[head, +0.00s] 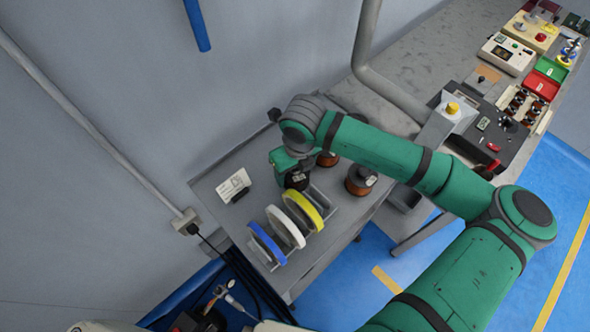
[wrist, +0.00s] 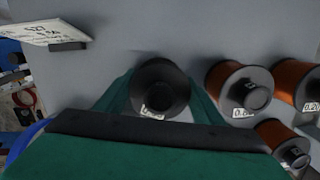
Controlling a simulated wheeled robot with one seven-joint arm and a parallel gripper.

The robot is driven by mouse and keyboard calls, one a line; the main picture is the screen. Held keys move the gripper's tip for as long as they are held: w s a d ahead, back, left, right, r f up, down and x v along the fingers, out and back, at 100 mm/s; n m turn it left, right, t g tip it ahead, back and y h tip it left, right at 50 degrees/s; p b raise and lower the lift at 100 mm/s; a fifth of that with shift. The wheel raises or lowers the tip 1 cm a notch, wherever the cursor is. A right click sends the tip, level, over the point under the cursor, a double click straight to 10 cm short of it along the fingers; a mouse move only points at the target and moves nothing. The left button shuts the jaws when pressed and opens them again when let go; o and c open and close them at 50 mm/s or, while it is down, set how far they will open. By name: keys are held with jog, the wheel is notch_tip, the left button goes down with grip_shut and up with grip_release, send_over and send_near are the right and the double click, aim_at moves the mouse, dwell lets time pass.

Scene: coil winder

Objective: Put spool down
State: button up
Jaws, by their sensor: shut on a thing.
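My gripper (head: 291,168) is over the grey side table, its green fingers on both sides of a dark spool (head: 297,180). In the wrist view the spool (wrist: 160,85) shows from its top end, between the fingers, with a small white label at its near edge. The spool looks upright. I cannot tell whether its base touches the table (head: 230,210); the fingers and wrist hide its lower part.
Copper-wound spools (head: 360,180) stand to the right; several show in the wrist view (wrist: 240,88). A rack holding blue, white and yellow (head: 302,209) reels is in front. A white label card (head: 234,185) stands left. Bare tabletop lies between card and spool.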

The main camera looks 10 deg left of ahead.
jog(key=o, duration=1.1)
jog(key=shift+w, duration=0.1)
jog(key=shift+o, duration=0.2)
jog(key=shift+a, duration=0.1)
jog(key=shift+r, duration=0.25)
jog(key=r, duration=0.3)
jog(key=s+d+r, duration=0.1)
jog(key=r, duration=0.7)
jog(key=shift+s+d+r, duration=0.15)
jog(key=shift+r, duration=0.15)
